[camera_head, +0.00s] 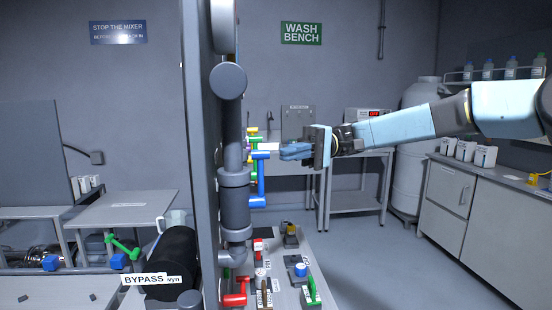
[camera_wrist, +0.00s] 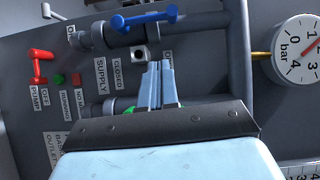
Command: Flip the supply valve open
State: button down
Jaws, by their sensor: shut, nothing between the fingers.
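A blue lever handle (camera_head: 261,180) hangs upright by the panel in the head view, left of my gripper (camera_head: 284,151). In the wrist view the blue lever (camera_wrist: 145,18) lies roughly along a grey pipe near the top. A SUPPLY label (camera_wrist: 100,76) and a CLOSED label (camera_wrist: 119,74) are on the panel just below it. My gripper (camera_wrist: 160,65) is shut and empty, its fingertips below the blue lever in the wrist view, with a gap between them. A green part (camera_wrist: 172,106) is mostly hidden behind the fingers.
A red pump lever (camera_wrist: 39,66) and small green and red buttons are on the same panel. A pressure gauge (camera_wrist: 297,50) stands at the right. In the head view a thick grey pipe (camera_head: 234,190) stands left of the blue lever, and several coloured handles cluster there.

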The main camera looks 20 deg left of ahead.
jog(key=shift+v, duration=2.5)
jog(key=shift+f, duration=0.1)
jog(key=s+d+f+m+t+h, duration=0.2)
jog(key=s+f+m+t, duration=0.15)
jog(key=f, duration=0.25)
jog(key=s+d+f+m+t+h, duration=0.1)
jog(key=s+d+f+m+t, duration=0.2)
jog(key=f+t, duration=0.25)
jog(key=s+d+m+t+h, duration=0.2)
jog(key=s+d+t, duration=0.3)
jog(key=d, duration=1)
jog(key=s+d+f+m+t+h, duration=0.1)
jog(key=s+d+m+t+h, duration=0.2)
jog(key=d, duration=1.3)
jog(key=s+t+h, duration=0.1)
jog(key=s+t, duration=0.2)
jog(key=s, duration=0.1)
jog(key=shift+f+m+t, duration=0.2)
jog(key=shift+m+t, duration=0.1)
jog(key=shift+m, duration=0.05)
